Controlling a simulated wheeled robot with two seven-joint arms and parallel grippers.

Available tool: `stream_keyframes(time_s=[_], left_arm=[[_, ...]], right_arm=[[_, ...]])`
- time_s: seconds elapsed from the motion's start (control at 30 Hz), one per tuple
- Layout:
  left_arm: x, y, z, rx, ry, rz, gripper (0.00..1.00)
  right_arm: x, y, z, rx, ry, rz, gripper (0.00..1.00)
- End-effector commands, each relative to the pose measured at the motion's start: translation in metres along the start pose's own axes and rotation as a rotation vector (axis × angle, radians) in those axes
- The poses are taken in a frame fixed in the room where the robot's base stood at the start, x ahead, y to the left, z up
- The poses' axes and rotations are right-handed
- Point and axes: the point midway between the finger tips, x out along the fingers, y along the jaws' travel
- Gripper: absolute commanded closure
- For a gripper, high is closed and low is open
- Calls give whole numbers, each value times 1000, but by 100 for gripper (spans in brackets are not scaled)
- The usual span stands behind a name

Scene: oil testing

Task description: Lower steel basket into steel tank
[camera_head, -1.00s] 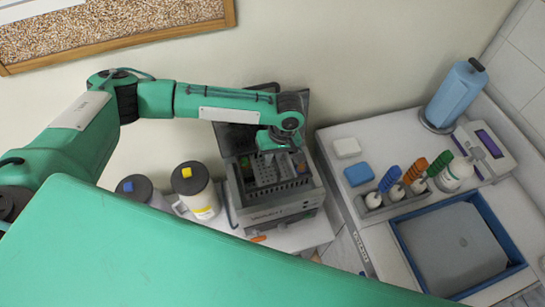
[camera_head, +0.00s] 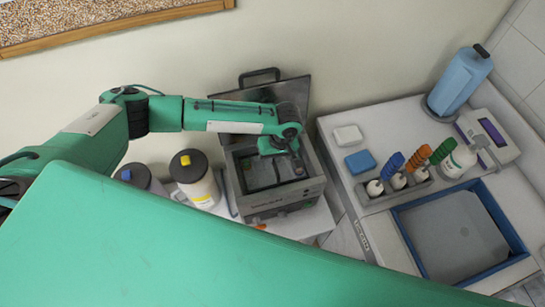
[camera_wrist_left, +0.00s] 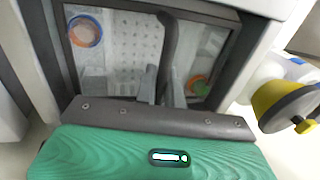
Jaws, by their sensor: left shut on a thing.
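The steel tank (camera_head: 283,203) stands open on the white bench in the head view, with its dark lid (camera_head: 292,97) raised behind it. The steel basket (camera_head: 262,176) sits down inside the tank, largely below its rim and partly hidden by my arm. My left gripper (camera_head: 299,169) reaches down into the tank opening. In the left wrist view, my left gripper (camera_wrist_left: 163,88) is shut on the basket's dark handle (camera_wrist_left: 168,45). The basket's perforated floor (camera_wrist_left: 125,45) shows below, with round orange-rimmed items at two corners. Whether the basket touches the tank floor cannot be told.
Two capped jugs, one with a yellow cap mark (camera_head: 195,178), stand just left of the tank.

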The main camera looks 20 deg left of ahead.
Motion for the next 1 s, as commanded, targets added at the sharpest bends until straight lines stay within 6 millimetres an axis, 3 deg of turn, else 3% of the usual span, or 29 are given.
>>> stream_keyframes(time_s=[1.0], left_arm=[[16,4,0,0,0,1,100]], right_arm=[[3,3,0,-1,0,3,64]])
